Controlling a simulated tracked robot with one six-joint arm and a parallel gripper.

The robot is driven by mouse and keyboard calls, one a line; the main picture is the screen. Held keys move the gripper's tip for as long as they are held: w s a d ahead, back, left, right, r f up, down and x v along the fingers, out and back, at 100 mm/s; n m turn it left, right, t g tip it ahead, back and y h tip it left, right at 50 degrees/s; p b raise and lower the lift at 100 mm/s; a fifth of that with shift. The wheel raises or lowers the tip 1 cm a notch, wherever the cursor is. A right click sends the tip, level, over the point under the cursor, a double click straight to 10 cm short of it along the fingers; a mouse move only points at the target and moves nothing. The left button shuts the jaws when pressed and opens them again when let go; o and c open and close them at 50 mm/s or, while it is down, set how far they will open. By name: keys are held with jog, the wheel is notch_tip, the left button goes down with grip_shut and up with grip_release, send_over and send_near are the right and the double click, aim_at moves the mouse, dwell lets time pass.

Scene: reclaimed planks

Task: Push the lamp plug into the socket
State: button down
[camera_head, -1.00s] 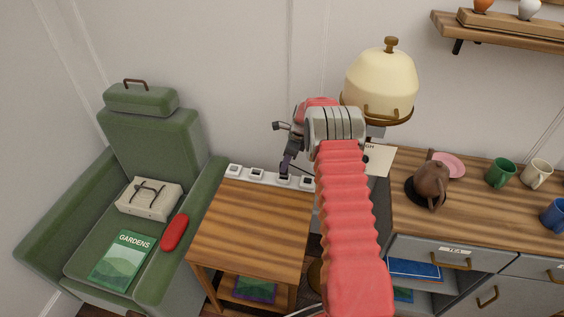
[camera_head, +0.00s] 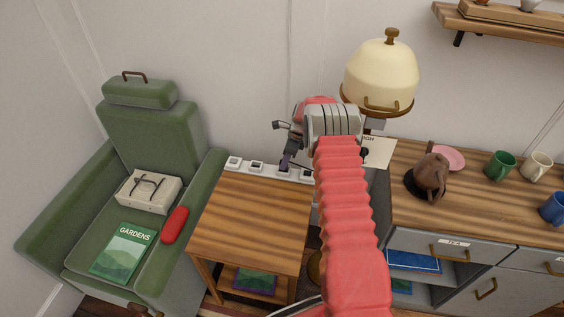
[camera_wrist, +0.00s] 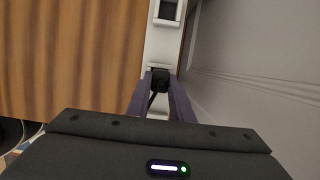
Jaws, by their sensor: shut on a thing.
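My gripper (camera_head: 284,163) is over the white socket strip (camera_head: 268,171) at the back edge of the wooden side table. In the wrist view its two purple fingers (camera_wrist: 160,90) are shut on the black lamp plug (camera_wrist: 160,80). The plug is over one socket of the strip, the third from the left in the head view. I cannot tell how deep it sits. Another socket (camera_wrist: 167,11) in the wrist view is empty. The lamp (camera_head: 380,75) has a cream shade and stands behind my arm; my arm hides its lower part.
The side table (camera_head: 255,215) has a clear top. A green armchair (camera_head: 150,130) stands left, with a book, a box with glasses and a red case. A cabinet (camera_head: 470,205) on the right carries a brown teapot (camera_head: 431,176) and several mugs. The wall is close behind the strip.

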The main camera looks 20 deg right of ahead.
jog(key=shift+f, duration=0.55)
dwell(0.6)
jog(key=c, duration=1.5)
grip_release()
jog(key=v, duration=1.1)
jog(key=shift+s+d+r, duration=0.15)
jog(key=shift+r, duration=0.2)
